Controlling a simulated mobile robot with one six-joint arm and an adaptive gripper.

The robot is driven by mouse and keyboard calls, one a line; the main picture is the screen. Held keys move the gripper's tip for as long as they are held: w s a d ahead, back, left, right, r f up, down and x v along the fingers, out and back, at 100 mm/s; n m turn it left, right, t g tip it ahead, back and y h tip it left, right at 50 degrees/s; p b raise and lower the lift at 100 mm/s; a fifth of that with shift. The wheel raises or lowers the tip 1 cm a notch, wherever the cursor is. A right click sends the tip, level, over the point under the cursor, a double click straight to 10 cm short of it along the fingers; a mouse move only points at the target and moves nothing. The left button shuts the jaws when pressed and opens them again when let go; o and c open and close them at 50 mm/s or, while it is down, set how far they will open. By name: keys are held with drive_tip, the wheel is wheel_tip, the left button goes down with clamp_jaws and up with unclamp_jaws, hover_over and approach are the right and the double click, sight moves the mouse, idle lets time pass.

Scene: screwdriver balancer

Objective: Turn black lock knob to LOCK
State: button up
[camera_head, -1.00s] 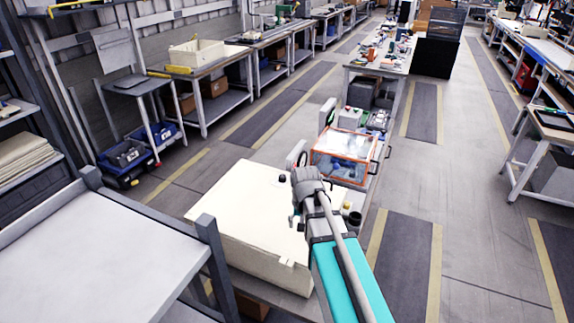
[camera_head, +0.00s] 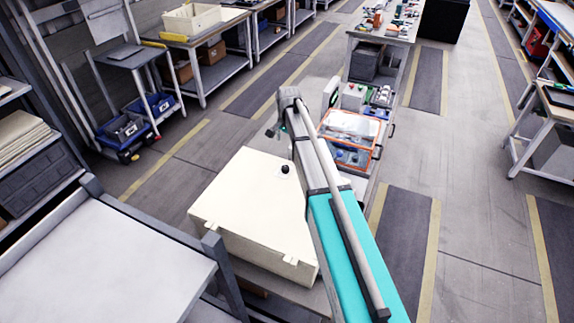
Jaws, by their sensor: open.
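The black lock knob (camera_head: 284,169) is a small dark knob standing on top of a cream box (camera_head: 240,205). Any LOCK marking and the knob's turn position are too small to read. My gripper (camera_head: 272,132) is small and dark in this view, at the far end of my arm. It appears above and beyond the knob in the picture, apart from it, with nothing seen in it. My arm hides the right part of the box top.
An orange-edged clear case (camera_head: 349,138) stands just right of my arm, with small equipment behind it. A grey-white table (camera_head: 100,265) is at the lower left. A workbench (camera_head: 200,40) stands at the back left.

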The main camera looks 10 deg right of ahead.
sight(285, 167)
drive_tip(key=shift+d+f, duration=0.1)
drive_tip(key=shift+f, duration=0.1)
drive_tip(key=f+b, duration=0.6)
drive_tip(key=b, duration=0.1)
drive_tip(key=f+b, duration=0.6)
drive_tip(key=f, duration=0.1)
drive_tip(key=shift+w+a+f+b, duration=0.2)
drive_tip(key=shift+b, duration=0.15)
idle(0.3)
idle(0.3)
clamp_jaws()
idle(0.3)
